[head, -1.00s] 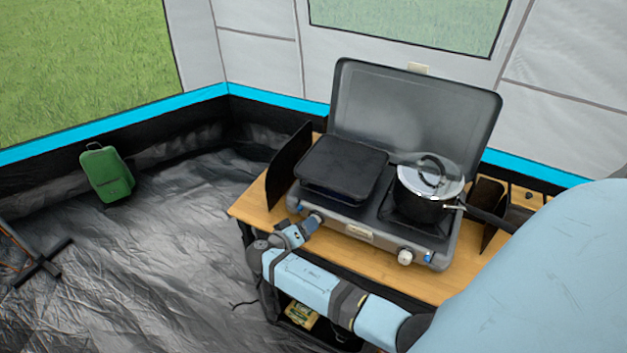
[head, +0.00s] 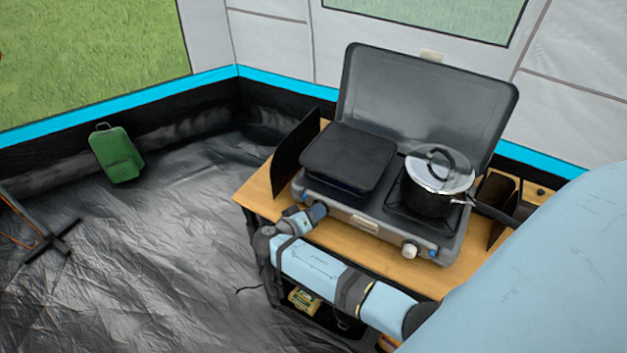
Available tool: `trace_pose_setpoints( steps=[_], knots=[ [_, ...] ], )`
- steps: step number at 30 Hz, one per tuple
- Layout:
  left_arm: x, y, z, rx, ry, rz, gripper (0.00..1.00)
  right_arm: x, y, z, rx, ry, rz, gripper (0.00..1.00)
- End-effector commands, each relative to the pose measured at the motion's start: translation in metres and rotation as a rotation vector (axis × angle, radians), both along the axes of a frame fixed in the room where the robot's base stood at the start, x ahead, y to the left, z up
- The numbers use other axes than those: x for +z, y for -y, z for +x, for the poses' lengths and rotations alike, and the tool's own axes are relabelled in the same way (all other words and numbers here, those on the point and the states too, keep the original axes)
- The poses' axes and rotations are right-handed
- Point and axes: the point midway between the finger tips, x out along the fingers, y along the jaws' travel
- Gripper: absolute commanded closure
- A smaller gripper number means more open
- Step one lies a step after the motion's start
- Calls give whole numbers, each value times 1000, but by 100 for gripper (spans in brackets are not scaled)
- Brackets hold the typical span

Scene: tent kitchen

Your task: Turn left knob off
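A grey two-burner camping stove (head: 362,223) stands open on a wooden table. My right gripper (head: 317,211) is at the front left corner of the stove, where the left knob is; my gripper covers the knob, so its setting is hidden. I cannot tell whether the fingers are closed on the knob. The white right knob (head: 410,250) shows clear on the stove's front right. My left gripper is not in view.
A black griddle (head: 345,158) covers the left burner. A lidded pot (head: 440,182) stands on the right burner, its handle pointing right. The wooden table (head: 257,192) has a narrow free strip in front. A green container (head: 117,155) is on the floor at left.

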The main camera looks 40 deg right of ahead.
Motion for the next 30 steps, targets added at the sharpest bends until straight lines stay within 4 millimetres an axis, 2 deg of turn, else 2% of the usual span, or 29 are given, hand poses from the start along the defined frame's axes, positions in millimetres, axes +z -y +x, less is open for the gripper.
trace_pose_setpoints(
  steps=[11,20,30],
  knots=[
    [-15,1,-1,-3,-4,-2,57,-3,1,0,-1,85,35,88],
    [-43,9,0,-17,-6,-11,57,-5,1,-2,-2,285,119,88],
    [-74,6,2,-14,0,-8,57,-2,3,-3,-1,488,200,88]
  ],
)
